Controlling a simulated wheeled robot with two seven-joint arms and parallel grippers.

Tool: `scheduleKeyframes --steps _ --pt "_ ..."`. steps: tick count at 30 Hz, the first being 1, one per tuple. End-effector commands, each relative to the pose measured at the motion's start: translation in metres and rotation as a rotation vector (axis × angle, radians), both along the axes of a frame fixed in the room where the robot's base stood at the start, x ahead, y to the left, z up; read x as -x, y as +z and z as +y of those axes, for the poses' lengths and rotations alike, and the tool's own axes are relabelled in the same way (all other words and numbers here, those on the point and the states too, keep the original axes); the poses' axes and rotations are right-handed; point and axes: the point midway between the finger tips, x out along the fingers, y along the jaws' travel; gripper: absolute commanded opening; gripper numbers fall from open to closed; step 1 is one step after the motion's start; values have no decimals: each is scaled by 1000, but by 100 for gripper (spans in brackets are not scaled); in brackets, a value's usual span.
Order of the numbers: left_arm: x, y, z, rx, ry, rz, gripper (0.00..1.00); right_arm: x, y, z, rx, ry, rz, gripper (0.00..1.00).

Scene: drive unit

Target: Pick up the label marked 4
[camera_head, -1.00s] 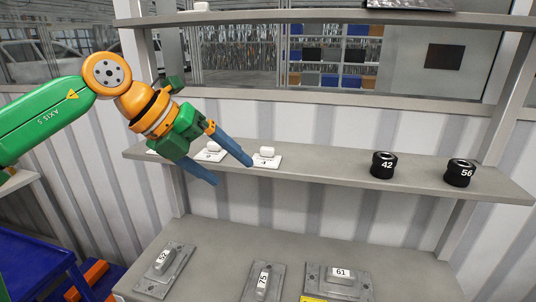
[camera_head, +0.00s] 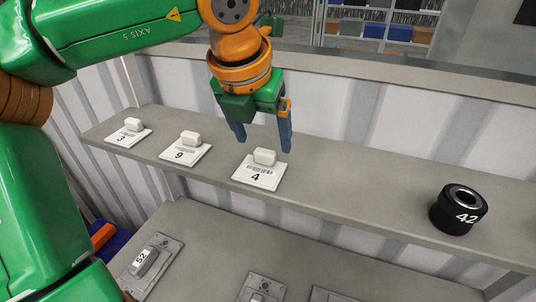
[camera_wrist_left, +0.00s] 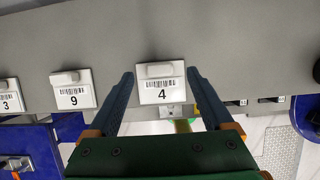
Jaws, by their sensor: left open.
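The label marked 4 (camera_head: 259,174) is a white plate with a barcode and a raised white block handle. It lies on the grey middle shelf in the head view. It also shows in the left wrist view (camera_wrist_left: 162,92), between the fingers in the picture. My left gripper (camera_head: 262,145) is open and points down, with its blue fingertips just above and behind the label's handle in the head view. The fingers hold nothing. In the left wrist view the open gripper (camera_wrist_left: 162,76) has one finger on each side of the label in the picture. My right gripper is not seen.
Labels marked 9 (camera_head: 185,152) and 3 (camera_head: 128,135) lie to the left on the same shelf (camera_head: 335,190). A black cylinder marked 42 (camera_head: 458,210) stands to the right. Below, a lower surface carries a grey block marked 52 (camera_head: 146,262). Shelf between 4 and 42 is clear.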

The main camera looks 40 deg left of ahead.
Motion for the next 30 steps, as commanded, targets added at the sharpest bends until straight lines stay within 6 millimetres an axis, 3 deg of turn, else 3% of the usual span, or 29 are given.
scheduleKeyframes --steps 3,6,14,23,30 --pt "-10 -18 3 4 -3 7 85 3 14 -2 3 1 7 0" --pt "-16 -34 5 2 1 3 85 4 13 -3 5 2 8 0" --pt "-18 -39 5 2 2 -3 83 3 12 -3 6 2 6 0" --pt "-18 -39 5 2 2 -3 2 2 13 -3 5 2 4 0" --pt "-18 -38 5 2 2 -3 0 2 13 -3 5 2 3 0"
